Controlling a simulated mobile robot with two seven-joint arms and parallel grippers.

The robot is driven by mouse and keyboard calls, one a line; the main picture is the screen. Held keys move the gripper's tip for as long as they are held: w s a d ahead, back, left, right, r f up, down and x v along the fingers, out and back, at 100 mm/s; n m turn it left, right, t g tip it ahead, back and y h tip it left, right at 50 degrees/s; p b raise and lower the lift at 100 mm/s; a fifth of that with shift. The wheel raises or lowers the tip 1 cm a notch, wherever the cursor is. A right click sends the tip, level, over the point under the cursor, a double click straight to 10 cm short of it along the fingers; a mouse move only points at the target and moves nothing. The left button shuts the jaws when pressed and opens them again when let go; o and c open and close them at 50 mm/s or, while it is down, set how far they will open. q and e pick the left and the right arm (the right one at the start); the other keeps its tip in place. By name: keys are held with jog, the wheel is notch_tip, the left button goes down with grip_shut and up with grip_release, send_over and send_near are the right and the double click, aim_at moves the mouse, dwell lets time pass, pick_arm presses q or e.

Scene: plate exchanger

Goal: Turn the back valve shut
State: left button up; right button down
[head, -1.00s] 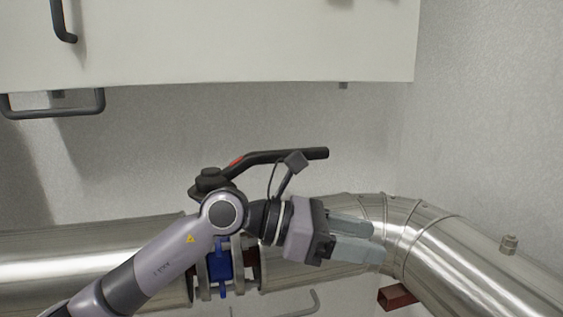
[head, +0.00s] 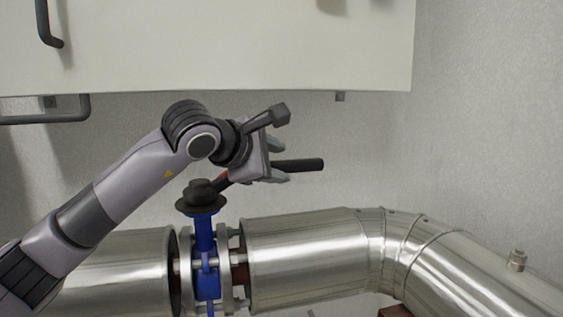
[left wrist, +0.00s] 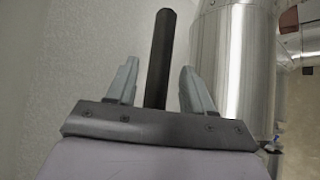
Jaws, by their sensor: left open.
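The back valve has a blue body (head: 206,262) set between pipe flanges and a black round cap (head: 201,194) on top. Its black lever handle (head: 299,165) points right, roughly along the pipe. My left gripper (head: 279,160) is at the lever, hiding its middle part in the head view. In the left wrist view the lever (left wrist: 160,58) stands between the two open grey fingers (left wrist: 156,85), with a gap on each side. The fingers do not appear to press on it. My right gripper is not in view.
A shiny metal pipe (head: 310,255) runs behind and below the arm and bends toward the lower right, with a small fitting (head: 517,260). A white cabinet (head: 230,45) with dark handles hangs above. The grey wall (head: 470,140) lies behind.

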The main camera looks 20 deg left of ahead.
pick_arm(q)
jog(key=shift+x, duration=1.15)
grip_shut()
jog(key=shift+s+d, duration=0.1)
